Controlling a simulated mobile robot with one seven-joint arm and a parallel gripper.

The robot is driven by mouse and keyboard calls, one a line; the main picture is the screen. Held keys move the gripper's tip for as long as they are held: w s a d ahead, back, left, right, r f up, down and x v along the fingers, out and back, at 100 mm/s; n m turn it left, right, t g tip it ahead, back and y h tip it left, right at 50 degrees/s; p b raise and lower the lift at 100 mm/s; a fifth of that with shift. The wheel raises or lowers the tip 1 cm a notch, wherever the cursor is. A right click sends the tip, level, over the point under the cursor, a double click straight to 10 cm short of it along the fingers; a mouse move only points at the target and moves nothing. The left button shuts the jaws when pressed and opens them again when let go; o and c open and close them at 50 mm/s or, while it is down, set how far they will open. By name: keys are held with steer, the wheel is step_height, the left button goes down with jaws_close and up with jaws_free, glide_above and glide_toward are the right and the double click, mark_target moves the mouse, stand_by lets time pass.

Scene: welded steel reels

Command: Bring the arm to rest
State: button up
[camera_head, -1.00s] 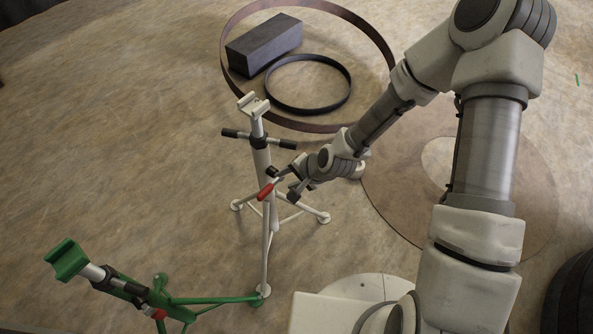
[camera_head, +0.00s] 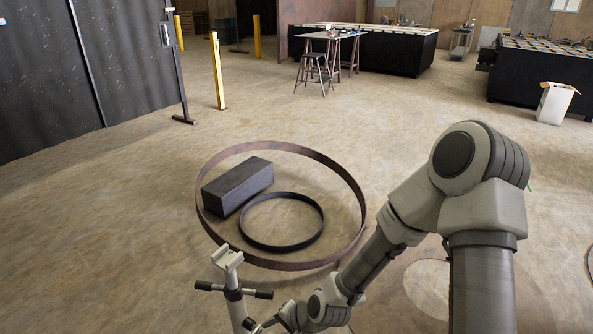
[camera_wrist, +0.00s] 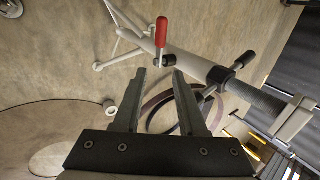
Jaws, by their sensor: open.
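My gripper (camera_wrist: 160,76) is open in the wrist view, with nothing between its two fingers. A white stand (camera_head: 237,310) with a cradle-like top and a black cross handle is close to it. In the wrist view the stand's white tube (camera_wrist: 190,58) and red lever (camera_wrist: 161,32) lie just beyond the fingertips. I cannot tell whether the fingers touch the stand. In the head view my arm (camera_head: 372,258) reaches down and left to the stand. The gripper is at the bottom edge there, largely cut off.
A large rusty ring (camera_head: 352,190) lies on the floor around a dark block (camera_head: 237,186) and a smaller black ring (camera_head: 320,226). Yellow posts (camera_head: 217,72), a stool (camera_head: 314,75) and dark benches (camera_head: 395,52) stand farther back. The floor left of the large ring is clear.

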steer(key=d+r+n+h+p, duration=0.1)
steer(key=d+r+h+p, duration=0.1)
steer(key=d+r, duration=0.45)
steer(key=d+r+n+t+h+p, duration=0.1)
steer(key=d+r+n+h+p, duration=0.15)
steer(key=r, duration=0.65)
steer(key=d+r+n+h+p, duration=0.1)
steer(key=d+r, duration=0.4)
steer(key=r, duration=0.3)
steer(key=s+d+r+p, duration=0.2)
steer(key=s+r, duration=0.4)
steer(key=r, duration=0.3)
steer(key=s+d+r+n+t+p, duration=0.1)
steer(key=s+d+r+p, duration=0.1)
steer(key=s+d+r, duration=0.2)
steer(key=v, duration=0.7)
steer(key=shift+s+d, duration=0.15)
steer(key=shift+s, duration=0.1)
